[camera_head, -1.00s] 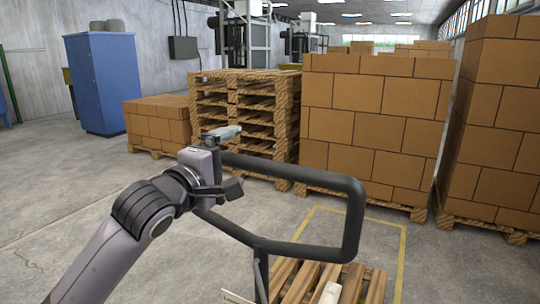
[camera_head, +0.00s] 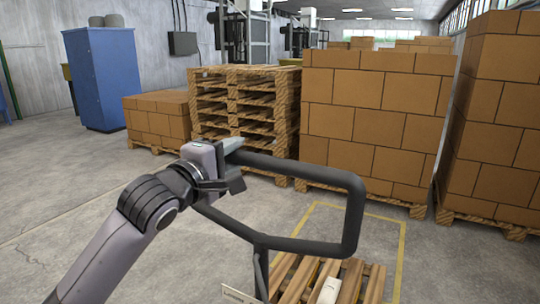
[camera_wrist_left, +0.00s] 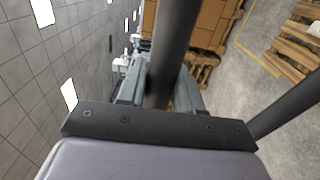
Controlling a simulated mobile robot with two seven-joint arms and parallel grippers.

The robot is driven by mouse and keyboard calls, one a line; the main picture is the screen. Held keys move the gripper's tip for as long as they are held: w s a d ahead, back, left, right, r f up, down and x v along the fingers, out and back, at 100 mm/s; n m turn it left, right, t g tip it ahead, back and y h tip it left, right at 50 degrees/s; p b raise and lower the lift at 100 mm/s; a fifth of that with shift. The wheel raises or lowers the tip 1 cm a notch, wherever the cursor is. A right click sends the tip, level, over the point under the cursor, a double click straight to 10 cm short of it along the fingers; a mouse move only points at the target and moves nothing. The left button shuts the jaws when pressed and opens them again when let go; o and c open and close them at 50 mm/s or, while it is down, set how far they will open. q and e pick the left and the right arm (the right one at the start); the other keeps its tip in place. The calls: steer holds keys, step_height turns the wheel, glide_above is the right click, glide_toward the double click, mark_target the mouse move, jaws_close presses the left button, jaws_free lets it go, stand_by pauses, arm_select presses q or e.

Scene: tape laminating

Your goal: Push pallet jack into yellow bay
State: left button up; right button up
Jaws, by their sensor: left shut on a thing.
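The pallet jack's black loop handle (camera_head: 354,215) stands in front of me in the head view. My left gripper (camera_head: 230,166) is shut on the upper left side of this loop. In the left wrist view the dark handle bar (camera_wrist_left: 173,45) passes between the two grey fingers (camera_wrist_left: 160,88). The jack's lower body is mostly out of frame; a wooden pallet (camera_head: 376,284) shows at the bottom, behind the handle. The yellow bay outline (camera_head: 402,245) is painted on the floor around and beyond the pallet. My right gripper is not in view.
Carton stacks on pallets stand behind the bay (camera_head: 372,125) and at the right (camera_head: 495,130). Stacked empty pallets (camera_head: 245,115), a low carton stack (camera_head: 157,118) and a blue cabinet (camera_head: 103,80) stand farther left. The floor at left (camera_head: 60,180) is clear.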

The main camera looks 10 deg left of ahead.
arm_select(q)
steer(key=shift+w+d+r, duration=0.1)
steer(key=shift+w+r, duration=0.1)
steer(key=shift+w, duration=0.3)
steer(key=p+x, duration=0.2)
steer(key=x, duration=0.6)
steer(key=shift+f, duration=0.25)
steer(key=shift+w+d, duration=0.1)
steer(key=shift+d, duration=0.05)
